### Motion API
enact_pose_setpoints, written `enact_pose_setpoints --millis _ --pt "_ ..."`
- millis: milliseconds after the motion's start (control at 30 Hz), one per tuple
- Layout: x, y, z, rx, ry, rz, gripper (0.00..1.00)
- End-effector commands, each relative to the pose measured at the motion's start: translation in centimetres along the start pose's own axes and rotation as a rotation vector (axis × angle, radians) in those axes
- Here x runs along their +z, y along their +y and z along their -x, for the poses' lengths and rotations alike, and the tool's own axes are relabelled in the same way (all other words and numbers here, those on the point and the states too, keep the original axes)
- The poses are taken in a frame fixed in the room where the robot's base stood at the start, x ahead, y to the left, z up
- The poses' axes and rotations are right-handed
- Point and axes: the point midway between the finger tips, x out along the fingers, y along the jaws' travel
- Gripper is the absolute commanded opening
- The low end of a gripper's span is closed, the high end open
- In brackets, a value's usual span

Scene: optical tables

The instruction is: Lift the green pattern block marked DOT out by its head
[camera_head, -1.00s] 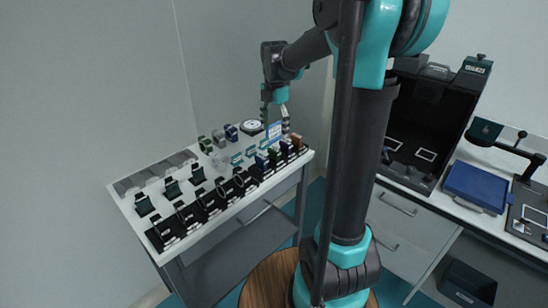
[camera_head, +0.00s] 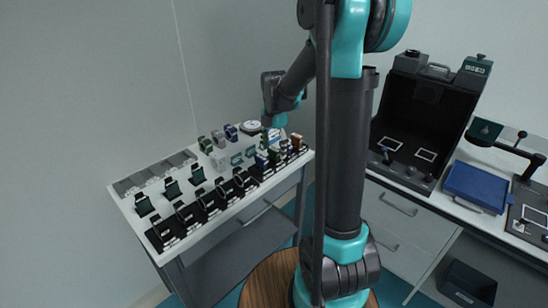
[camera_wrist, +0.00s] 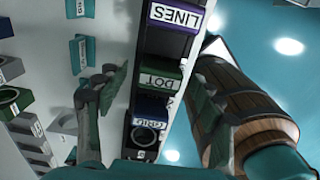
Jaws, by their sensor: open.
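The green block marked DOT (camera_wrist: 158,78) sits in a dark rack in the wrist view, between a purple block marked LINES (camera_wrist: 172,30) and a dark blue block marked GRID (camera_wrist: 150,108). In the head view, the green block (camera_head: 274,156) is small among the blocks at the cart's right end. My gripper (camera_wrist: 155,88) is open, with one finger on each side of the rack in the wrist view. Nothing is held between the fingers. In the head view, my gripper (camera_head: 274,134) is low over the blocks; its fingertips are hard to make out.
Black holders (camera_head: 187,215) line the front of the white cart (camera_head: 128,210). The wooden top of my base shows below. A bench with a dark open box (camera_head: 425,110) and blue tray (camera_head: 476,187) stands right.

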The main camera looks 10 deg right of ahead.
Motion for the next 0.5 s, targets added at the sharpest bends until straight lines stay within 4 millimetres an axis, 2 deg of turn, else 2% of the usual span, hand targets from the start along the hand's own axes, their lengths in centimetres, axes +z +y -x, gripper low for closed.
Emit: enact_pose_setpoints --millis 67,500 --pt "0.00 0.00 0.01 0.000 0.000 0.000 0.65" --pt "0.00 0.00 0.04 0.000 0.000 0.000 0.12"
